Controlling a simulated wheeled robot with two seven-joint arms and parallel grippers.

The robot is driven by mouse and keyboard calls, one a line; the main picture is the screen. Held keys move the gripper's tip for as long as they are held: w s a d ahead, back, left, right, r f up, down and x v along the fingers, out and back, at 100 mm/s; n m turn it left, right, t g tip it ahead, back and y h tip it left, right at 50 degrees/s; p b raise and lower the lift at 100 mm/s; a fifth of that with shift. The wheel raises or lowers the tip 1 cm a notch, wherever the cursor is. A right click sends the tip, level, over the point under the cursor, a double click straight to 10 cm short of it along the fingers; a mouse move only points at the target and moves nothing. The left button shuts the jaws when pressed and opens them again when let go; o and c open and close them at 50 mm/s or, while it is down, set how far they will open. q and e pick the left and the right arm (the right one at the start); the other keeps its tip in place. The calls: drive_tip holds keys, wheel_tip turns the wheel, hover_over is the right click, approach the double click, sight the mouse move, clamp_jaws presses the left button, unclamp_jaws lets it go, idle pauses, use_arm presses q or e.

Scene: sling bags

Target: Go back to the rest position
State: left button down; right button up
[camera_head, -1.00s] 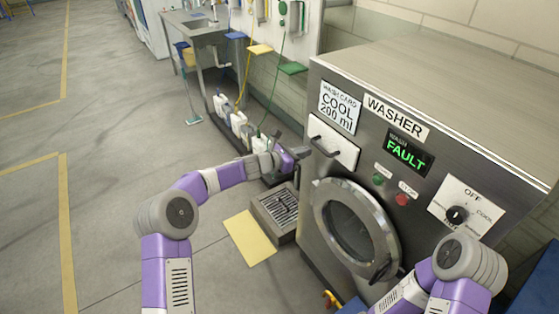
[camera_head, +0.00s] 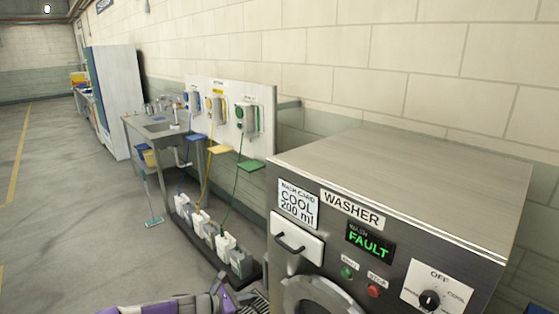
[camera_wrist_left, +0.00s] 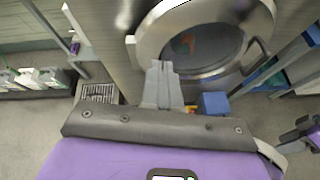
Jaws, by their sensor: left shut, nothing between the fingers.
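My left gripper (camera_head: 222,288) shows at the bottom edge of the head view, below and left of the washer's front. In the left wrist view its grey fingers (camera_wrist_left: 162,82) are shut and hold nothing, pointing toward the washer's round door (camera_wrist_left: 205,40). A purple and grey piece at the right edge of the left wrist view looks like part of my right arm; its fingers cannot be made out. The right arm is out of the head view.
The washer (camera_head: 400,190) stands at the right, its display reading FAULT, its white drawer (camera_head: 296,240) shut. A sink (camera_head: 160,127) is farther back. The floor at left is clear.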

use_arm(q)
drive_tip(key=s+f+m+g+y, duration=0.5)
drive_tip(key=s+f+m, duration=0.5)
drive_tip(key=s+f, duration=0.95)
drive_tip(key=s+f+m+g, duration=0.1)
drive_tip(key=s+f+m, duration=0.2)
drive_tip(key=s+m, duration=0.2)
drive_tip(key=s+d+f+m+g, duration=0.1)
drive_tip(key=s+f+m, duration=0.3)
drive_tip(key=s, duration=0.5)
drive_tip(key=shift+m+g+y, duration=0.3)
drive_tip(key=shift+m, duration=0.9)
drive_tip(key=shift+s+f, duration=0.1)
